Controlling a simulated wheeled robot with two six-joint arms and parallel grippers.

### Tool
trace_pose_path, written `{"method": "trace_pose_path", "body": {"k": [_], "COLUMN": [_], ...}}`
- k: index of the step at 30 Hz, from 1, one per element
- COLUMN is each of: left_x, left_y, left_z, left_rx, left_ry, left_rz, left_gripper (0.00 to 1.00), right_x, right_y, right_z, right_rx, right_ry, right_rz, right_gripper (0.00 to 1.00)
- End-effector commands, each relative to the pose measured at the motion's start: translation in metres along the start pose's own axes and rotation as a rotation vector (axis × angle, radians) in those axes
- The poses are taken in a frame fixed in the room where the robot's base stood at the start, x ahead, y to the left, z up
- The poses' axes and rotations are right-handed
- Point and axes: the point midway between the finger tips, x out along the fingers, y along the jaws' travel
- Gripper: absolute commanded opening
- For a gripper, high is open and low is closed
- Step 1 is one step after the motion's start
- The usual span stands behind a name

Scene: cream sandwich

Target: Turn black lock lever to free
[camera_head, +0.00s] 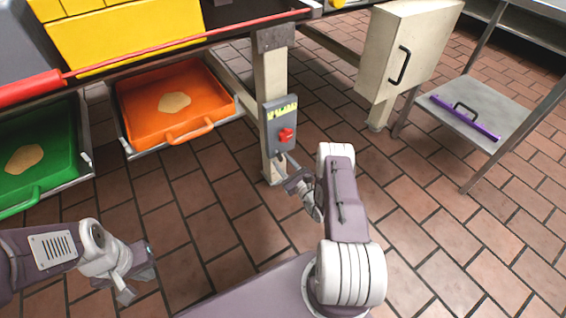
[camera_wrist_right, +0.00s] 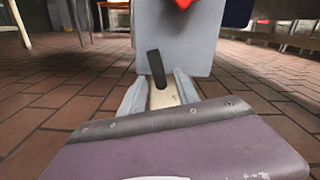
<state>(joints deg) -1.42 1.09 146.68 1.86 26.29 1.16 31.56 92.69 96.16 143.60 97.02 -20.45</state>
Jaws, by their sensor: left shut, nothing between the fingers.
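The black lock lever (camera_wrist_right: 156,68) stands nearly upright on the lower front of a grey control box in the right wrist view, its top leaning slightly left. The grey control box (camera_head: 270,117) is on a beige post in the head view and also shows in the right wrist view (camera_wrist_right: 198,38). My right gripper (camera_wrist_right: 161,85) is open, its fingers on either side of the lever's lower part; contact cannot be told. In the head view my right gripper (camera_head: 286,171) is just below the box. My left gripper (camera_head: 139,281) is shut and empty, low at the left.
A red knob (camera_head: 286,135) sits above the lever on the box. Orange (camera_head: 215,112) and green (camera_head: 62,165) trays hold flat pale pieces at the left. A beige cabinet (camera_head: 418,35) and a side table (camera_head: 462,130) with a purple handled bar (camera_head: 478,124) stand at the right.

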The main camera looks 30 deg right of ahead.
Motion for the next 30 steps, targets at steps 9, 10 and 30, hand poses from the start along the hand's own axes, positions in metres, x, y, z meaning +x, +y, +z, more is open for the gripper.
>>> {"method": "trace_pose_path", "body": {"k": [9, 10, 30], "left_x": [-0.015, -0.020, -0.054], "left_y": [0.000, 0.000, 0.001], "left_z": [-0.002, -0.002, -0.005], "left_rx": [0.000, 0.000, 0.000], "left_ry": [0.000, 0.000, 0.000], "left_rz": [0.000, 0.000, 0.000], "left_gripper": [0.00, 0.00, 0.00], "right_x": [-0.015, -0.021, -0.091], "right_y": [-0.003, -0.003, 0.000], "right_z": [0.004, 0.005, 0.000], "right_rx": [0.002, 0.002, -0.001], "right_ry": [0.003, 0.004, -0.001], "right_rz": [-0.003, -0.004, 0.000], "right_gripper": [0.38, 0.38, 0.38]}}
